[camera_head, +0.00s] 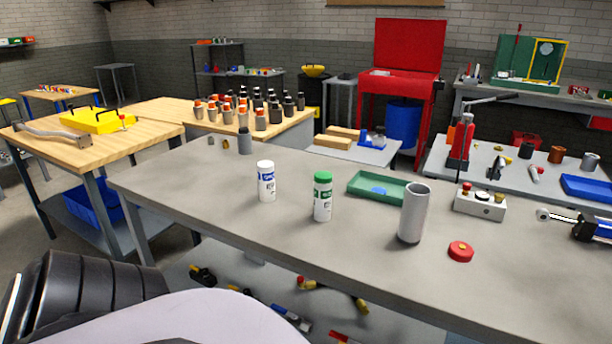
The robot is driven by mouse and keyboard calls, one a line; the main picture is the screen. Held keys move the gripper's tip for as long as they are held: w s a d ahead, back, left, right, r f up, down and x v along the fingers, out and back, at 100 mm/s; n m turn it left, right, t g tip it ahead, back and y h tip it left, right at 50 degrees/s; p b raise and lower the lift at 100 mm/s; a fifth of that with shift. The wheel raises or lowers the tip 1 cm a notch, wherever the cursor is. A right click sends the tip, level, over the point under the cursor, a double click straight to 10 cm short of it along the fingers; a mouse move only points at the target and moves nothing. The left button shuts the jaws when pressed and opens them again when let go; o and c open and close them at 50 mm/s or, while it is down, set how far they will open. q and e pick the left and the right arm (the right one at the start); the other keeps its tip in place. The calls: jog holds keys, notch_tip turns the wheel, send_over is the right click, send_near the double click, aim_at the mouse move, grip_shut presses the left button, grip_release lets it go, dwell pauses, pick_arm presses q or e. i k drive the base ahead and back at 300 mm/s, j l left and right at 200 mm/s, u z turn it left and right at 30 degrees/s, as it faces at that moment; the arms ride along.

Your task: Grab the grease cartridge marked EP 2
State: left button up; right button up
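Two white cartridge-like containers stand upright on the grey table (230,185). One has a white cap and a blue label (266,182); the other has a green cap and a green label (323,198), to its right and nearer to me. The print on both labels is too small to read, so I cannot tell which is marked EP 2. An open grey cylinder (412,213) stands upright to the right of the green-capped container, apart from it. Neither of my grippers shows; only dark and pale parts of my own body are at the bottom left.
A green tray (377,187) lies behind the grey cylinder. A red round cap (460,251), a grey control box (480,204) and a blue-and-black tool (590,226) lie to the right. A small grey cylinder (245,141) stands at the far left. The table's front middle is clear.

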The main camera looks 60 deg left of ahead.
aim_at(265, 167)
jog(key=u, duration=2.05)
jog(key=i+j, duration=0.1)
jog(key=j, duration=0.85)
jog(key=i+j, duration=0.15)
jog(key=j, duration=0.3)
jog(key=j+z, duration=0.55)
